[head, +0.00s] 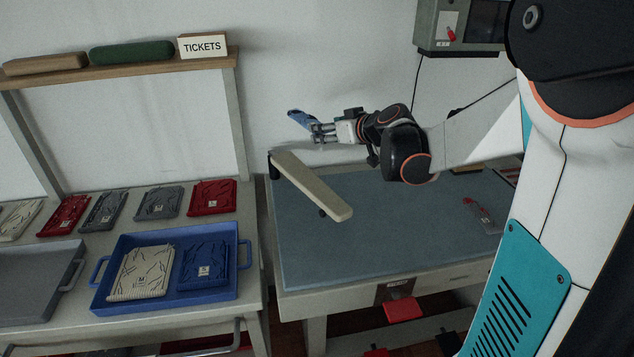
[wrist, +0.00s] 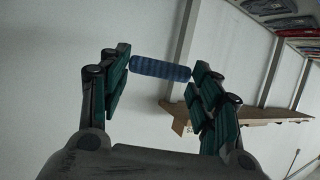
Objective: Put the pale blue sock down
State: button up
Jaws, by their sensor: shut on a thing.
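The sock (head: 301,119) is a narrow blue piece in the head view, looking mid blue rather than pale. It sticks out to the upper left of my gripper (head: 318,132). My gripper is shut on it, held up in the air above the far end of the cream padded board (head: 315,184). In the wrist view the sock (wrist: 160,69) is a ribbed blue roll spanning the gap between the two green-padded fingers of my gripper (wrist: 161,72). The rest of the sock is hidden in that view.
A blue-grey work table (head: 400,235) stands below, mostly clear, with a small clear-and-red item (head: 484,216) at right. A blue tray (head: 168,303) holds a cream and a navy folded garment. A TICKETS sign (head: 202,46) stands on the shelf.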

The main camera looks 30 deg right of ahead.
aim_at(328, 197)
notch_tip(328, 197, down, 19)
jog(key=b, duration=0.6)
jog(key=shift+r, duration=0.2)
jog(key=shift+f+b, duration=0.35)
jog(key=shift+f, duration=0.1)
jog(key=shift+f, duration=0.2)
jog(key=o, duration=0.9)
jog(key=shift+r, duration=0.1)
